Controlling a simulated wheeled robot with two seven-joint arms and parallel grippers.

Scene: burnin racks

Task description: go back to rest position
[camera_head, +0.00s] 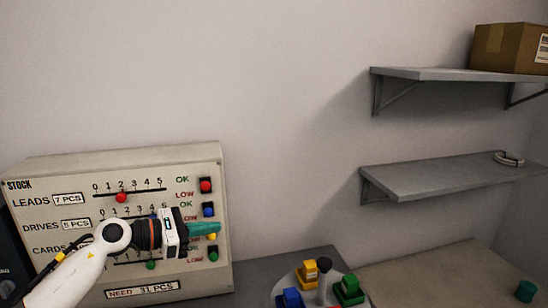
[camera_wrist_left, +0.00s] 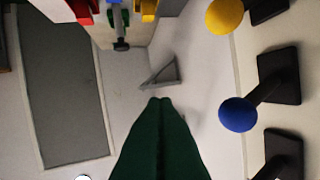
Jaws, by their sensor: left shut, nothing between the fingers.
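My left arm (camera_head: 80,275) comes in from the lower left in the head view. Its gripper (camera_head: 218,227) is in front of the stock panel (camera_head: 60,170), with teal fingers pointing right near the column of coloured knobs. In the left wrist view its fingers (camera_wrist_left: 161,102) are pressed together with nothing between them. The blue knob (camera_wrist_left: 238,114) and yellow knob (camera_wrist_left: 224,16) are right of the fingers there, apart from them. The arm and gripper hide part of the panel's lower rows. My right gripper is in neither view.
A round stand (camera_head: 324,272) with yellow, blue and green blocks is at bottom centre. Two grey wall shelves (camera_head: 430,75) (camera_head: 430,180) are at right; the upper holds a cardboard box (camera_head: 508,48). A teal cylinder (camera_head: 526,291) stands on the right table. The wall between is clear.

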